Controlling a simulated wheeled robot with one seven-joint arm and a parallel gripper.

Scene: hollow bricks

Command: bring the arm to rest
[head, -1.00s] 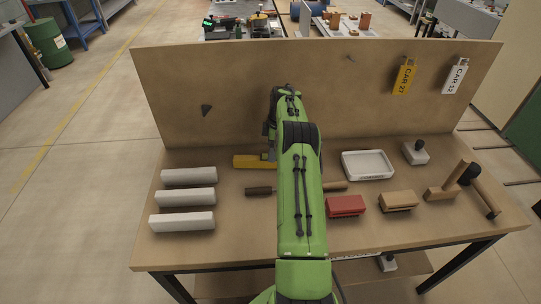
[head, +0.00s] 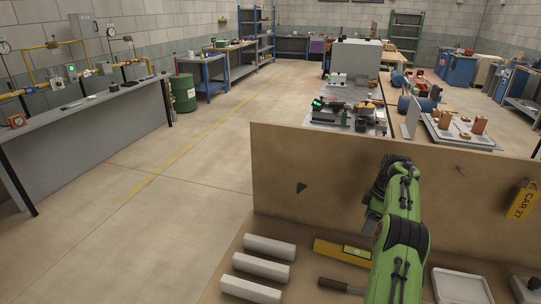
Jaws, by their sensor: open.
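My green arm rises from the bottom right of the head view, over the bench, with its elbow and dark joints in front of the upright board (head: 300,165). My gripper (head: 370,222) shows only in part, as a grey piece at the left of the wrist, in front of the board and above the bench. It is open, and nothing is seen in it. The rest of it is hidden by the arm.
A yellow level (head: 341,252) and a dark-handled tool (head: 340,286) lie near the arm. A white tray (head: 461,287) is right of it. A yellow tag (head: 522,201) hangs on the board. Floor at left is clear.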

